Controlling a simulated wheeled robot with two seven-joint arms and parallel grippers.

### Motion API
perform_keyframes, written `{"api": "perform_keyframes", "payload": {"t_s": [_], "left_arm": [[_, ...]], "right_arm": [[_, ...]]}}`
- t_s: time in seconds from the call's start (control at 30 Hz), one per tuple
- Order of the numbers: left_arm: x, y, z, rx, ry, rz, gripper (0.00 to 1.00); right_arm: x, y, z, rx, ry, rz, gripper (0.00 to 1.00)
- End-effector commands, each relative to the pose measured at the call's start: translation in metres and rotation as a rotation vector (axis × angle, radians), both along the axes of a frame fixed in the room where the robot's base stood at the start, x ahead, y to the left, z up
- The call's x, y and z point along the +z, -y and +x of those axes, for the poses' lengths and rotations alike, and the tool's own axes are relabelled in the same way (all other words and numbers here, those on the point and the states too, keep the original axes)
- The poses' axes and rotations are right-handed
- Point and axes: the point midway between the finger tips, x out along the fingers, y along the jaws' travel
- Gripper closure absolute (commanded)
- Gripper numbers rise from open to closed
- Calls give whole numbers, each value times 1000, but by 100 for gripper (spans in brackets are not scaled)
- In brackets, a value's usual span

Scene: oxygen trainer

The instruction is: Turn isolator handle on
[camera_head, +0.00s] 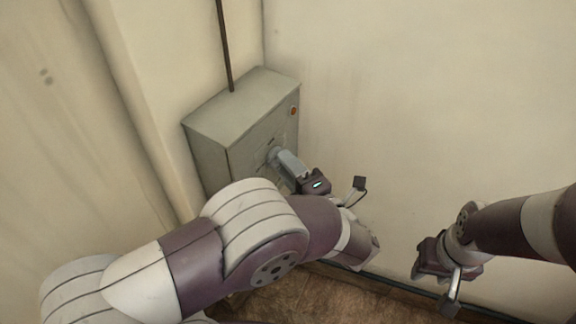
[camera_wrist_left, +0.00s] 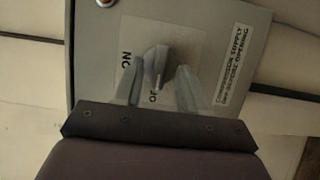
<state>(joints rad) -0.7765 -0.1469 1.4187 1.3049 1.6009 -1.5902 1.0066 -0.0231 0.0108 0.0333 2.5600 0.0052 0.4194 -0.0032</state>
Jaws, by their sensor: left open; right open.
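The isolator handle is a grey knob (camera_wrist_left: 156,65) on the front of a grey wall box (camera_head: 215,125). In the left wrist view it lies between the two open fingers of my left gripper (camera_wrist_left: 158,85), with visible room on each side; I cannot tell whether a finger touches it. Lettering on the plate (camera_wrist_left: 190,45) beside it is partly hidden. In the head view my left gripper (camera_head: 285,160) reaches the box front and mostly hides the handle (camera_head: 273,154). My right gripper (camera_head: 449,290) hangs low at the right, away from the box, open.
A red-orange button or lamp (camera_head: 294,111) sits on the box's front, near its upper corner. A label (camera_wrist_left: 233,65) is on the box face. A dark pipe (camera_head: 225,45) runs up from the box. Bare walls (camera_head: 420,110) surround it; the brown floor (camera_head: 285,297) is below.

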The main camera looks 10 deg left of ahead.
Motion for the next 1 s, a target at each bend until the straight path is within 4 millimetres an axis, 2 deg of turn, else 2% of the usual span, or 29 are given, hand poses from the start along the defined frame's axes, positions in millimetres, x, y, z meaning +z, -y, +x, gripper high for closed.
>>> {"api": "perform_keyframes", "payload": {"t_s": [0.37, 0.4, 0.5, 0.77, 1.0], "left_arm": [[0, -5, 4, 0, 0, 0, 60], [0, -5, 4, 0, 0, 0, 73], [0, -5, 4, 0, -1, 1, 100], [1, -5, 4, 0, -5, 2, 100], [5, -5, 4, 0, -76, 28, 100]], "right_arm": [[0, 0, 0, 0, 0, 0, 57], [0, 0, 0, 0, 0, 0, 57], [0, 0, 0, 0, 0, 0, 57], [1, 0, 0, 0, 0, 0, 57], [16, 0, 0, 0, 0, 0, 57]]}}
